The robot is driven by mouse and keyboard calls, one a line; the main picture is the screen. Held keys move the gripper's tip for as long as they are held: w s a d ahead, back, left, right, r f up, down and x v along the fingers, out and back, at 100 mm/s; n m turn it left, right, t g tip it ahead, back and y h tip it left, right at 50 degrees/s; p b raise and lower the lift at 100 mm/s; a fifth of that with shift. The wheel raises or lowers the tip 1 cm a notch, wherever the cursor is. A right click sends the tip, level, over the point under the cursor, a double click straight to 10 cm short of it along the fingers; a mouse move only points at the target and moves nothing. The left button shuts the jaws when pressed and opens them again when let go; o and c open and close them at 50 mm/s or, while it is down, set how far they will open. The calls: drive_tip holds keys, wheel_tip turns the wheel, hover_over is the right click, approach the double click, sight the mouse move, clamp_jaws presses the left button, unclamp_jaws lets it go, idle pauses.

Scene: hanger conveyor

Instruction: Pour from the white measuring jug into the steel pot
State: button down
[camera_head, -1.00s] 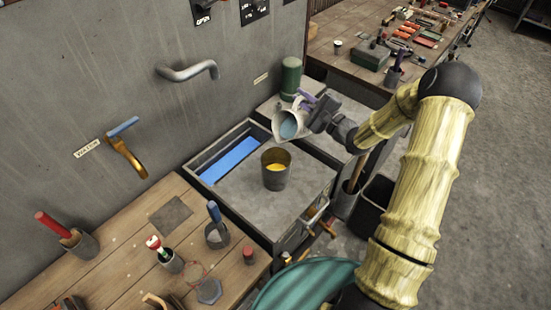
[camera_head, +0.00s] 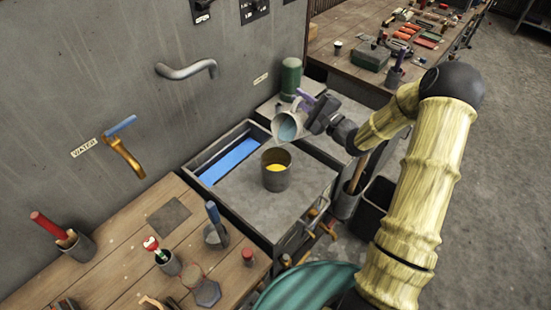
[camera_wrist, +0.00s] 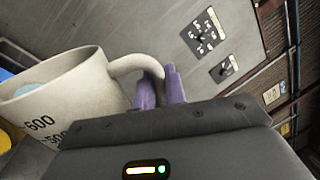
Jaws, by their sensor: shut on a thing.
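The white measuring jug (camera_head: 287,127) is held in the air, tilted with its mouth toward the left and the camera, and bluish contents show inside it. My gripper (camera_head: 308,98) is shut on the jug's handle; in the wrist view the purple fingers (camera_wrist: 160,88) close around the handle of the jug (camera_wrist: 75,100), whose side shows dark volume marks. The steel pot (camera_head: 276,178) stands upright on the grey sink-side surface, just below the jug, with yellow inside it. No stream between jug and pot is visible.
A blue-bottomed basin slot (camera_head: 228,161) lies left of the pot. A green cylinder (camera_head: 290,76) stands behind the jug. A wooden bench (camera_head: 120,245) with tool cups is at front left, a brass water tap (camera_head: 125,155) on the wall.

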sight(296, 119)
drive_tip(key=shift+s+a+f+n+y+b, duration=0.15)
drive_tip(key=shift+s+a+n+b, duration=0.25)
drive_tip(key=shift+n+b, duration=0.55)
drive_tip(key=shift+s+a+f+n+y+b, duration=0.15)
drive_tip(key=shift+s+a+n+b, duration=0.3)
drive_tip(key=shift+b, duration=0.85)
drive_tip(key=shift+s+a+f+n+g+y+b, duration=0.3)
drive_tip(key=shift+n+b, duration=0.45)
drive_tip(key=shift+b, duration=0.6)
drive_tip(key=shift+s+a+f+n+g+b, duration=0.1)
drive_tip(key=shift+s+a+f+n+b, duration=0.3)
drive_tip(key=shift+n+b, duration=0.65)
idle(1.3)
drive_tip(key=shift+s+a+r+n+b, duration=0.1)
drive_tip(key=shift+s+a+n+b, duration=0.45)
drive_tip(key=shift+b, duration=1.1)
idle(0.4)
